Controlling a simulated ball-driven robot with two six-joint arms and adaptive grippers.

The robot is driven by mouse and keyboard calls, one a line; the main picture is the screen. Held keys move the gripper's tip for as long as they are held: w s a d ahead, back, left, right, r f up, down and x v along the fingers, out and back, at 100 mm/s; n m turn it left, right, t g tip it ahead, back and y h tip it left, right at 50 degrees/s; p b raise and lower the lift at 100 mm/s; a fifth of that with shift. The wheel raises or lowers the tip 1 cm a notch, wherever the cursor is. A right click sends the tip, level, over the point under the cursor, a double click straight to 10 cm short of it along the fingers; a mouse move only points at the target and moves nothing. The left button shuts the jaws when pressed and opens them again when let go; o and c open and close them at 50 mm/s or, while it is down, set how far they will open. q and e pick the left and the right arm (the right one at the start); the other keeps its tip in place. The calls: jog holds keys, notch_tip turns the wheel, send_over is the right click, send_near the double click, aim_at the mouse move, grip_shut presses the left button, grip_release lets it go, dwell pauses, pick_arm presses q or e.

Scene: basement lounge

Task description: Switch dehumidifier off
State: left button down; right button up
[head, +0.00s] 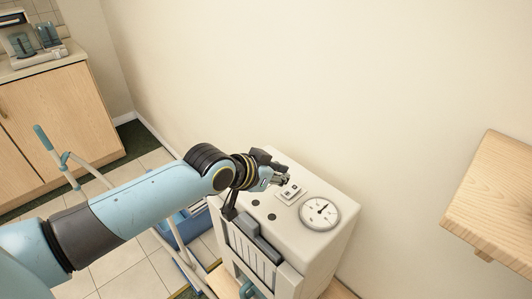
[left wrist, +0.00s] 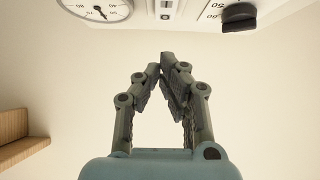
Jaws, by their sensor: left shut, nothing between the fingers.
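The dehumidifier (head: 292,228) is a cream-white box standing by the wall. Its top panel carries a small light switch plate (head: 291,191), a round dial gauge (head: 320,213) and dark knobs. My left gripper (head: 283,180) is over the top panel, right beside the switch plate; I cannot tell whether it touches. In the left wrist view its fingertips (left wrist: 164,66) are together and empty. That view shows the switch plate (left wrist: 167,9) at the top edge, partly cut off, between the gauge (left wrist: 96,8) and a black knob (left wrist: 239,17). My right gripper is not in view.
A wooden shelf or table (head: 495,200) is at the right. A wooden cabinet (head: 55,125) stands at the far left with appliances on its counter. A pale blue-handled frame (head: 63,160) and a blue container (head: 187,226) are left of the dehumidifier, near my arm.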

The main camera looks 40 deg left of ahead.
pick_arm(q)
jog(key=v, duration=0.5)
jog(key=shift+r, duration=0.1)
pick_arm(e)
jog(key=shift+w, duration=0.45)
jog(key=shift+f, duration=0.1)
pick_arm(q)
jog(key=b, duration=0.3)
jog(key=w+b, duration=0.1)
jog(key=b, duration=0.2)
jog(key=shift+w+a+r, duration=0.1)
jog(key=shift+w+r, duration=0.05)
jog(key=shift+r, duration=0.15)
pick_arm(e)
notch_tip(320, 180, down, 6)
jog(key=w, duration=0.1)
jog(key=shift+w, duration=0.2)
